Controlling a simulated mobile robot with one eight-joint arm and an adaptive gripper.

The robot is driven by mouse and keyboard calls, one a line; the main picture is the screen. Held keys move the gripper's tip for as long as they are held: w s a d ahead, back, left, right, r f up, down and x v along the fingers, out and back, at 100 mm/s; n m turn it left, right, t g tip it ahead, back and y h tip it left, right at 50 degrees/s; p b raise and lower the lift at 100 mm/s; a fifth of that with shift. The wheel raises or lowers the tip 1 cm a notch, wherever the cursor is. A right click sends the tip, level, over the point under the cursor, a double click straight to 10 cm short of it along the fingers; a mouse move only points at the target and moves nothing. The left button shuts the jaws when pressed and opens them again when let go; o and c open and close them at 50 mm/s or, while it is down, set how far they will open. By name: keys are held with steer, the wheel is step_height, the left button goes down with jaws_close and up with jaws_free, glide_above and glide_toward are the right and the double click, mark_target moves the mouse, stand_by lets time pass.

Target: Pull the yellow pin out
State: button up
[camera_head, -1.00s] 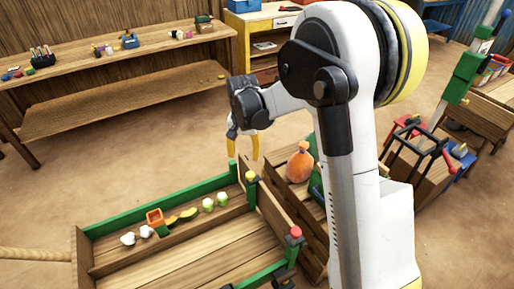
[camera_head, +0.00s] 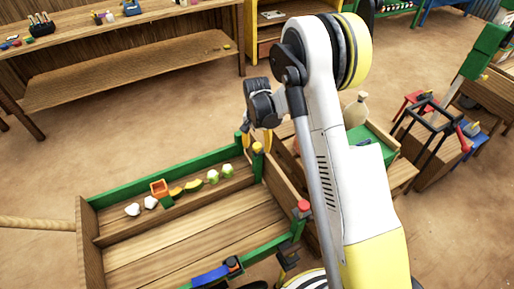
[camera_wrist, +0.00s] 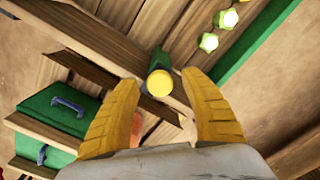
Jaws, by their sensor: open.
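The yellow pin (camera_head: 257,148) stands at the far right corner of a wooden cart with green rails. In the wrist view, its round yellow end (camera_wrist: 159,83) faces the camera, with a green cylindrical part behind it. My gripper (camera_head: 258,139) is over that corner, its yellow fingers either side of the pin in the picture. In the wrist view, my gripper (camera_wrist: 160,79) is open, with the pin's end between the fingertips. I cannot tell whether a finger touches it. The lower pin is hidden.
The cart's tray (camera_head: 190,235) holds several small items along its back ledge. A red-topped post (camera_head: 303,208) stands at the cart's near right. A wooden crate with a green box (camera_wrist: 62,112) lies close beside the pin. A long workbench (camera_head: 130,75) is behind.

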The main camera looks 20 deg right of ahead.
mark_target(257, 145)
steer(key=shift+f, duration=0.1)
jaws_close()
step_height(257, 145, up, 4)
steer(key=shift+r+p, duration=0.2)
steer(key=shift+p, duration=0.9)
steer(key=shift+r, duration=0.1)
jaws_free()
